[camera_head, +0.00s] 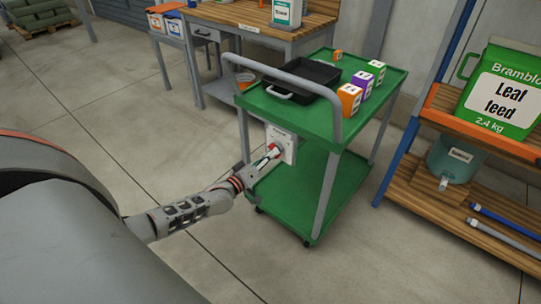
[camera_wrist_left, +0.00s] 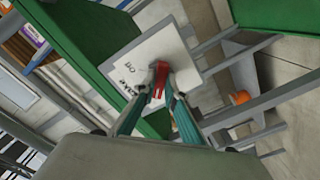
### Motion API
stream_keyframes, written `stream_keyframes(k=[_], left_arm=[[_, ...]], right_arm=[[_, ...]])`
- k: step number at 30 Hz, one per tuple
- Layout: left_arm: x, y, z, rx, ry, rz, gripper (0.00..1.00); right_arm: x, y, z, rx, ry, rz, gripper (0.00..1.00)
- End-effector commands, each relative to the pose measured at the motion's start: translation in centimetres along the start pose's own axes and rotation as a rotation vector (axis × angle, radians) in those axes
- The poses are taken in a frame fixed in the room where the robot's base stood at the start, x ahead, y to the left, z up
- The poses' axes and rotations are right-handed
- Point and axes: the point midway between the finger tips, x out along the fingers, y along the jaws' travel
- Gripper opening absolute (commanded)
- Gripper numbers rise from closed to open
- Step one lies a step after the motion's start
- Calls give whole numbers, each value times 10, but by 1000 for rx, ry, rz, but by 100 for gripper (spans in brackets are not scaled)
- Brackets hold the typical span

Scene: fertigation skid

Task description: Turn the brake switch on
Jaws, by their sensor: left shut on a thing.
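The brake switch is a white plate (camera_head: 287,140) on the near end of the green cart, with a red lever (camera_head: 273,151). My left gripper (camera_head: 262,163) reaches the plate from the lower left in the head view. The fingers hide part of the lever. My right gripper is in neither view.
The green cart (camera_head: 268,103) carries a black tray (camera_head: 318,72) and several small boxes. A workbench (camera_head: 230,14) stands behind it. Floor left of the cart is clear.

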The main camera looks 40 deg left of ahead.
Motion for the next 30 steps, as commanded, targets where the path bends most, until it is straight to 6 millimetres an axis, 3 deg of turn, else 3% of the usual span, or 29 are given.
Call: stream_keyframes(k=[2, 3, 4, 17, 23, 30], left_arm=[[0, 0, 1, -3, -1, -1, 0], [0, 0, 1, -3, -1, -1, 21], [0, 0, 1, -2, -1, -1, 28], [-4, 0, 0, -1, 0, 0, 28], [-30, -1, 1, -2, -1, -1, 28], [-76, -1, 1, -1, -3, -2, 28]], right_arm=[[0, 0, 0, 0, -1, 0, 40], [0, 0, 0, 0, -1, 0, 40], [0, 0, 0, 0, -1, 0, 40], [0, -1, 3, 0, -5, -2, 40], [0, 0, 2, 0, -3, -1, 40], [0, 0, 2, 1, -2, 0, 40]])
